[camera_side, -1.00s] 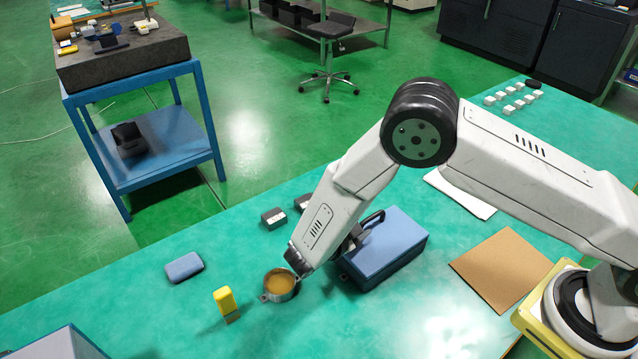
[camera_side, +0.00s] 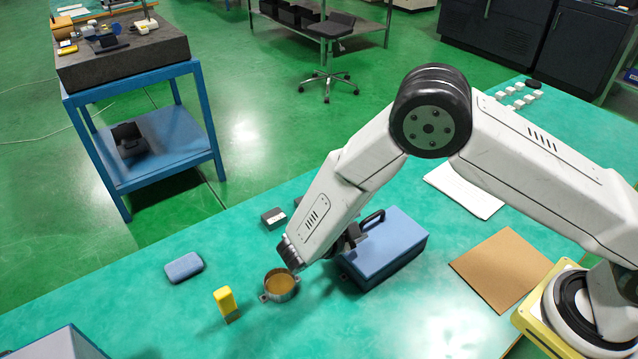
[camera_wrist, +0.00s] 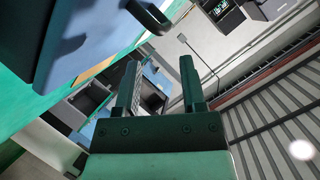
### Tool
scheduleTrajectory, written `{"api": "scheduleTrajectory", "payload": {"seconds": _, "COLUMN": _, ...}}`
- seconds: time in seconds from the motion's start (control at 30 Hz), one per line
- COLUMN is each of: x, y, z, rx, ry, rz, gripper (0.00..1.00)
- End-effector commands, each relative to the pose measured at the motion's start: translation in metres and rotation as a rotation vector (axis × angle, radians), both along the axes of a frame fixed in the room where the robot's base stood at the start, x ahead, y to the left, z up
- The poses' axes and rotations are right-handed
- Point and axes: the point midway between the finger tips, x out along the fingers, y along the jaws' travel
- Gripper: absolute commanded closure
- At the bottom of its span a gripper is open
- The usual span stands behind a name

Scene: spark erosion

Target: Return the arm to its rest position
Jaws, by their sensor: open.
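My gripper (camera_wrist: 159,82) shows in the wrist view with its two dark fingers apart and nothing between them. In the side view my gripper (camera_side: 350,238) is partly hidden by my forearm and appears at the left end of the blue case (camera_side: 392,250). I cannot tell whether it touches the case. The case has a dark handle and also shows at the upper left of the wrist view (camera_wrist: 75,45). My wrist hangs just above and behind the round metal cup (camera_side: 279,287) with tan contents. My arm is bent, elbow high.
A yellow block (camera_side: 225,300) stands left of the cup, and a blue-grey pad (camera_side: 184,267) lies beyond it. A small grey block (camera_side: 273,218) lies behind my wrist. A brown sheet (camera_side: 502,268) and white paper (camera_side: 463,190) lie right of the case.

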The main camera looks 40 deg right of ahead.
Motion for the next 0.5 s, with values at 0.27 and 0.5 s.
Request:
{"api": "scheduleTrajectory", "payload": {"seconds": 0.27, "x": -0.016, "y": -0.025, "z": 0.017, "rx": 0.206, "ry": -0.313, "rz": -0.322, "gripper": 0.47}}
{"api": "scheduleTrajectory", "payload": {"seconds": 0.5, "x": -0.034, "y": -0.041, "z": 0.031, "rx": 0.354, "ry": -0.623, "rz": -0.672, "gripper": 0.47}}
